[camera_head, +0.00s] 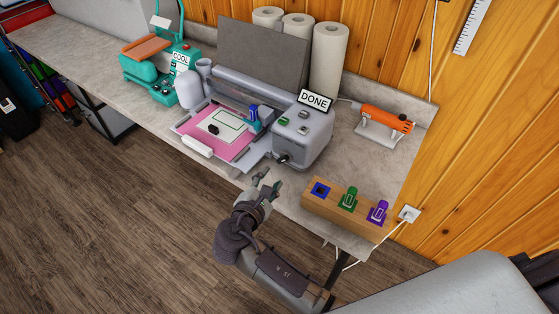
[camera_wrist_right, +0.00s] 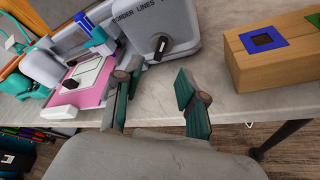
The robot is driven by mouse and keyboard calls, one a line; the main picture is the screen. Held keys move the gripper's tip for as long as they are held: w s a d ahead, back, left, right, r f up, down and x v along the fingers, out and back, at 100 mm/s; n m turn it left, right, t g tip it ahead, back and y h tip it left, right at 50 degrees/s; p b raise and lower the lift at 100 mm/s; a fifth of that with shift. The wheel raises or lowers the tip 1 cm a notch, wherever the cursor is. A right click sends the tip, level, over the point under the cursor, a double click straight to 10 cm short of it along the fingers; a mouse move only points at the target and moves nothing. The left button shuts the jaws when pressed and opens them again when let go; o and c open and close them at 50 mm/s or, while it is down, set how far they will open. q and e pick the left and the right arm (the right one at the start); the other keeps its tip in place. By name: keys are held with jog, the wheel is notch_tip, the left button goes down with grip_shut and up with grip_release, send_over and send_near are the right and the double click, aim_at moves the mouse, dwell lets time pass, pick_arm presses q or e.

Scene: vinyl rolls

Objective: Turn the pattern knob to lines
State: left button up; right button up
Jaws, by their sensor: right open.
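The grey cutting machine's control box (camera_head: 303,137) stands near the bench's front edge with a "DONE" sign (camera_head: 314,101) on top. A black pattern knob (camera_head: 283,159) sticks out of its front face. In the right wrist view the knob (camera_wrist_right: 160,46) shows at the upper middle, below printed words that read "BORDER" and "LINES"; further lettering is cut off at the top edge. I cannot tell which word the knob points to. My right gripper (camera_head: 270,182) is open and empty, in front of the knob and apart from it; its two fingers (camera_wrist_right: 156,92) are spread. My left gripper is not in view.
A pink sheet with a white card (camera_head: 222,126) lies on the machine bed. A wooden block (camera_head: 334,211) with blue, green and purple pieces stands right of my gripper. An orange tool (camera_head: 386,118) rests behind it. The bench edge is close below my gripper.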

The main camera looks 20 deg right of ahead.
aim_at(283, 161)
jog(key=p+x, duration=0.1)
jog(key=x, duration=0.8)
jog(key=shift+w+d, duration=0.1)
jog(key=shift+d, duration=0.1)
grip_shut()
